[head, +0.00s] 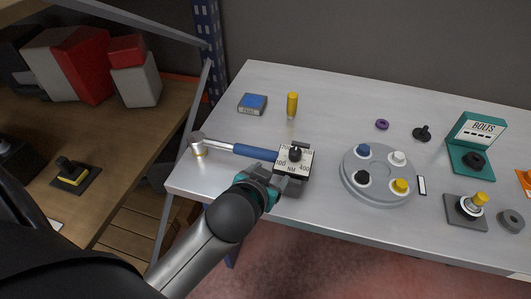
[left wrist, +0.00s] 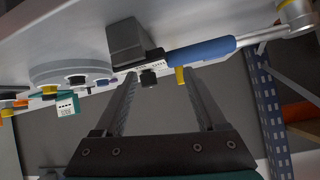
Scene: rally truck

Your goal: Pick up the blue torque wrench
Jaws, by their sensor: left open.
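The blue torque wrench (head: 255,152) lies on the metal table, its silver head end at the left and its blue handle pointing right. The handle's right end meets a dial block (head: 306,160) marked NM with a black knob. My left gripper (head: 268,183) is at the near side of the dial block and handle end; the arm hides part of the table edge. In the left wrist view, the two fingers (left wrist: 158,78) are spread with nothing between their pads. The blue handle (left wrist: 202,50) shows beyond the tips, with the dial block beside it. My right gripper is not seen.
A round grey tray (head: 378,194) with coloured caps stands right of the dial block. A yellow-handled tool (head: 292,105) and a blue box (head: 252,103) are behind the wrench. A teal BOLTS box (head: 480,131) is at the right. A wooden shelf (head: 112,129) stands at the left.

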